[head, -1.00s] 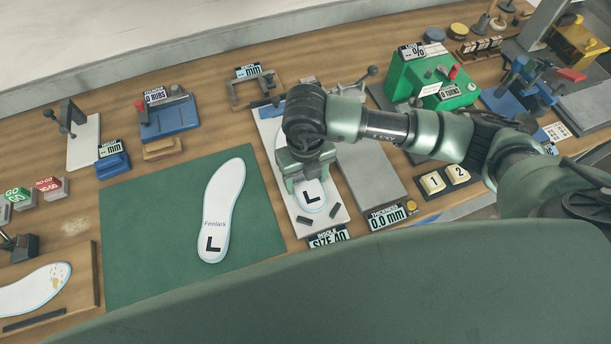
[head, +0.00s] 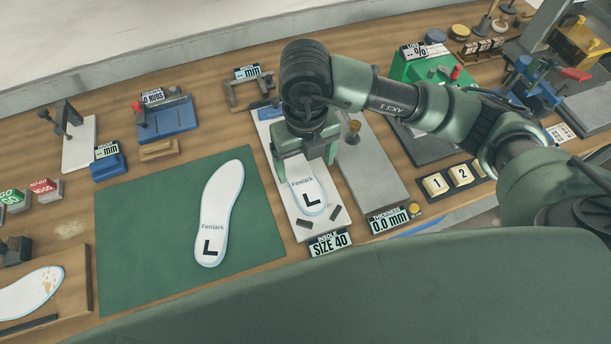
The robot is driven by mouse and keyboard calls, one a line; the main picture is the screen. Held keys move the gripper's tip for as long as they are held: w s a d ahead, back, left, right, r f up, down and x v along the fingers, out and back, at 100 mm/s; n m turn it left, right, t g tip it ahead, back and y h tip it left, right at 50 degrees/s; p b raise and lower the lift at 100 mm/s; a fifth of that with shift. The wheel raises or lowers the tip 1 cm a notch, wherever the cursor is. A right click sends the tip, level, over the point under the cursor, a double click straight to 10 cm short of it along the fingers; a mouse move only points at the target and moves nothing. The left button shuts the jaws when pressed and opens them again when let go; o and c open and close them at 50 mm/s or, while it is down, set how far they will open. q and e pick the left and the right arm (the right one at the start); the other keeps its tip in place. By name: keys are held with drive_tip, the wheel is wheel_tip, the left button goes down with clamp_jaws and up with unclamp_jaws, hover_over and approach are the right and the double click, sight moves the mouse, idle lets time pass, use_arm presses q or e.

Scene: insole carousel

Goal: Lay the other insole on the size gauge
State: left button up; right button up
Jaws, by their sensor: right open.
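A white insole (head: 310,189) marked "Fenlark" and "L" lies on the size gauge (head: 301,228), a pale board whose display (head: 330,243) reads "SIZE 40". My right gripper (head: 305,170) is open above this insole, apart from it as far as I can tell, and hides its upper part. Another white insole (head: 221,205), also marked "Fenlark" and "L", lies flat on the green mat (head: 138,240), left of the gauge. A third insole (head: 28,292) with yellowish stains lies at the lower left, cut by the picture edge. My left gripper is not in view.
A grey plate (head: 372,185) with a thickness display (head: 389,220) reading "0.0 mm" stands right of the gauge. Number buttons (head: 447,181) and a green machine (head: 410,68) are further right. A blue fixture (head: 168,120) stands behind the mat. The mat's left half is clear.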

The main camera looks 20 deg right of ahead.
drive_tip(key=shift+r+b, duration=0.35)
drive_tip(key=shift+r, duration=2)
